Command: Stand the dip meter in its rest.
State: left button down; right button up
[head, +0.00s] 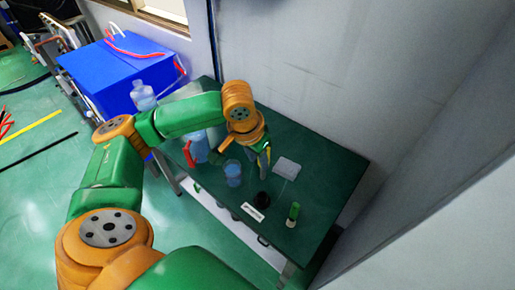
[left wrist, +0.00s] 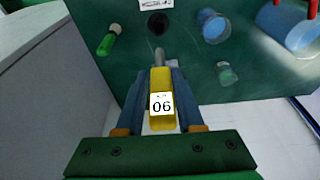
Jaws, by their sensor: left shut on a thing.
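The dip meter (left wrist: 161,82), a yellow body with a white numbered label and a grey probe, is held between the fingers of my left gripper (left wrist: 157,100). In the head view my left gripper (head: 264,162) is above the green table. The dip meter's probe points toward a dark round holder (left wrist: 158,22), which looks like the rest. The holder also shows in the head view (head: 262,200), just in front of the gripper. The probe tip appears apart from the holder; its height above the table is hard to tell. My right gripper is out of view.
On the table (head: 325,185) are a green-handled item (head: 293,213), a white label card (head: 252,212), a blue cup (head: 233,173), a blue jug with red handle (head: 199,149) and a white pad (head: 287,168). A grey wall stands behind. The table's right end is clear.

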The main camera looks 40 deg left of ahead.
aim_at(262, 172)
pick_arm(q)
jog(key=shift+a+f+b, duration=0.1)
jog(key=shift+f+b, duration=0.65)
jog(key=shift+f, duration=1.45)
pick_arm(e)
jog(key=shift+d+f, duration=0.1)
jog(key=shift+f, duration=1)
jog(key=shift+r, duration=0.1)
pick_arm(q)
jog(key=shift+p, duration=0.6)
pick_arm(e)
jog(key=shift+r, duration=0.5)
pick_arm(q)
jog(key=shift+p, duration=0.55)
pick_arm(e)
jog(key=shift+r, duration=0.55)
pick_arm(q)
jog(key=shift+r, duration=0.1)
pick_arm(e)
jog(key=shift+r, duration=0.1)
